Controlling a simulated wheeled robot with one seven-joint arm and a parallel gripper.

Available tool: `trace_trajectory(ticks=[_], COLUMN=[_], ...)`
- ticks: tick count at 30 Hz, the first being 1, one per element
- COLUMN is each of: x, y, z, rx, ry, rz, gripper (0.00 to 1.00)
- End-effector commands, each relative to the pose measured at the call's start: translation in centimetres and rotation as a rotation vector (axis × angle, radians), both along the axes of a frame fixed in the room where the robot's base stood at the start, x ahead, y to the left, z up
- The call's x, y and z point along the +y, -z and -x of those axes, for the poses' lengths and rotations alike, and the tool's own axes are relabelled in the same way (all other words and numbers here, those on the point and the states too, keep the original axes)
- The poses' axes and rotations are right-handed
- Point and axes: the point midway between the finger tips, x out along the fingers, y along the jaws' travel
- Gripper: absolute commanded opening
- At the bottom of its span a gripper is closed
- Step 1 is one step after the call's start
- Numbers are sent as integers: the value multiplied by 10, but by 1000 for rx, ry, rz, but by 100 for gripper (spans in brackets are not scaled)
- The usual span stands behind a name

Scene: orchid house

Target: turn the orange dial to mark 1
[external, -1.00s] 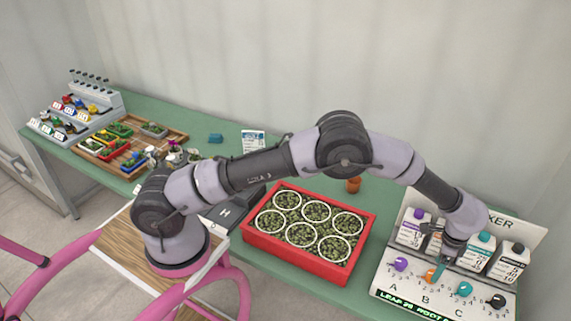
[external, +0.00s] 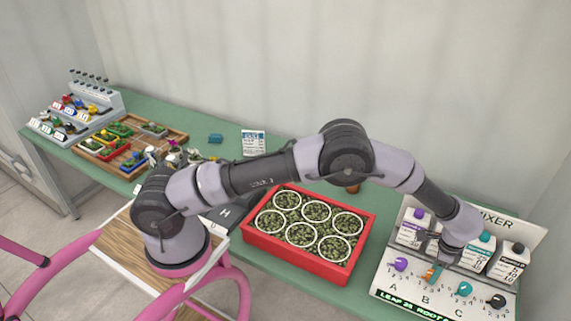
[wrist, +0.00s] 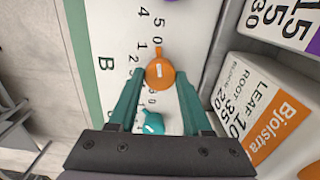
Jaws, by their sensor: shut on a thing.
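The orange dial (wrist: 160,73) sits on the white mixer panel (wrist: 124,18) above the letter B. Its small nub points toward the top of the wrist view, with a printed 1 a little to its left; the exact mark it points to is hard to tell. My gripper (wrist: 161,76) is shut on the orange dial, with one teal finger on each side of it. In the external view the orange dial (external: 431,275) shows beneath my gripper (external: 437,265), partly covered by the fingers.
A teal dial (wrist: 152,122) lies close by, between my fingers in the wrist view. Purple (external: 401,264) and black (external: 497,300) dials are on the same panel. Labelled cartons, one with an orange band (wrist: 281,122), stand behind the dials. A red planter tray (external: 298,262) is to the left.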

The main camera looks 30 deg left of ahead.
Motion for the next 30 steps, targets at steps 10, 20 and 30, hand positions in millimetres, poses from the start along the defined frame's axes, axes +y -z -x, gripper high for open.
trace_trajectory(ticks=[10, 20, 30], x=[0, 0, 0], y=[0, 0, 0], z=[0, 0, 0], rx=[1, 1, 1], ry=[-172, -400, -528], rz=[0, -1, -1], gripper=[0, 0, 0])
